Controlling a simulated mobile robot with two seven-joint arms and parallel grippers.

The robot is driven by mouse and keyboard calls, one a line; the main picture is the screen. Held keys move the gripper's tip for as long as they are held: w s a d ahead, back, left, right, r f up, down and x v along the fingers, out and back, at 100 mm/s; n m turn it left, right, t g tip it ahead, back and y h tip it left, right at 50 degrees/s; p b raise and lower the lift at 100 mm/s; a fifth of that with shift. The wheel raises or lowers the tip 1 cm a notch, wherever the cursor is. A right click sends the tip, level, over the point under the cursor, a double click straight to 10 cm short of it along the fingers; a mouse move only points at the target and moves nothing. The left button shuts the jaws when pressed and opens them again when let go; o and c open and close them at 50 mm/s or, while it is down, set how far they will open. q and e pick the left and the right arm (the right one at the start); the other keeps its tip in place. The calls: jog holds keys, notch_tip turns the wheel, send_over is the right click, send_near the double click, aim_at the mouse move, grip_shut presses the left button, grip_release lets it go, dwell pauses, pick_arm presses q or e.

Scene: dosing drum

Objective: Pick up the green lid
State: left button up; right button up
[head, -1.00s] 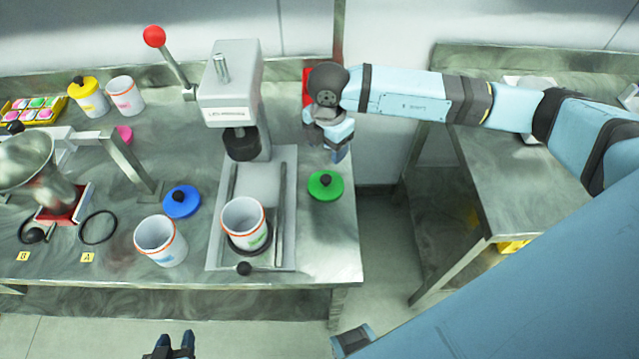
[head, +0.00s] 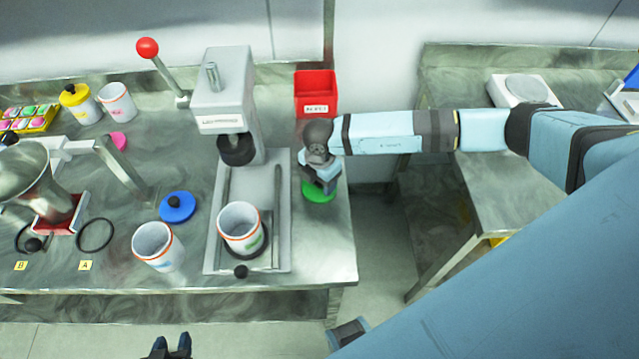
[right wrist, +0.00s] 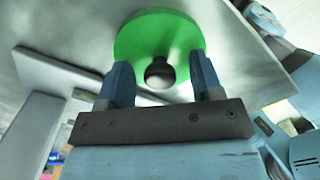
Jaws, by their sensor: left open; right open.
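The green lid (head: 319,193) lies on the metal table to the right of the press, mostly hidden under my right gripper in the head view. In the right wrist view the green lid (right wrist: 160,42) shows its round disc and dark knob (right wrist: 160,73). My right gripper (right wrist: 161,82) is open, with one finger on each side of the knob. In the head view my right gripper (head: 325,184) points down over the lid. My left gripper (head: 172,345) is open and empty at the bottom edge, in front of the table.
The press (head: 224,100) stands left of the lid, with a white jar (head: 241,228) on its base. A blue lid (head: 177,207) and another white jar (head: 157,247) are further left. A red bin (head: 316,92) stands behind the gripper. The table's right edge is close to the lid.

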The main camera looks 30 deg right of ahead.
jog(key=c, duration=1)
jog(key=shift+o, duration=0.2)
